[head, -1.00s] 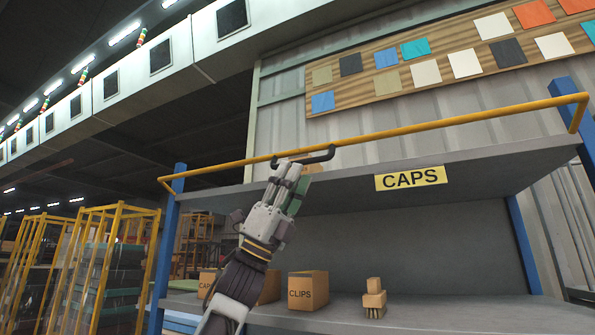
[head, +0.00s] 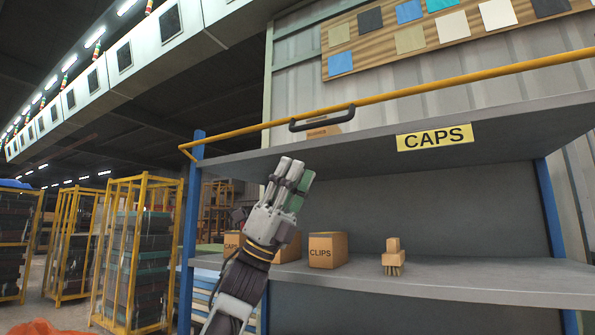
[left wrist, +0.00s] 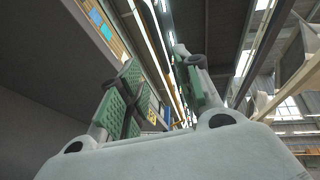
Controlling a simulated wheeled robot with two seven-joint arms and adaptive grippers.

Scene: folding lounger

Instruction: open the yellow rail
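The yellow rail (head: 450,85) runs along the front of the upper shelf, bent back at its left end near the blue post. A black handle (head: 322,119) is fixed on it, left of the CAPS label. My left gripper (head: 286,166) is below and slightly left of the handle, pointing up and apart from it. In the left wrist view its two green-padded fingers (left wrist: 158,72) stand apart with nothing held between them. My right gripper is in neither view.
The upper shelf (head: 370,150) carries a CAPS label (head: 435,137) and a box (head: 323,131) behind the handle. The lower shelf (head: 460,275) holds a CLIPS box (head: 328,251), a CAPS box (head: 231,243) and a brush (head: 393,258). Yellow cages (head: 140,250) stand at left.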

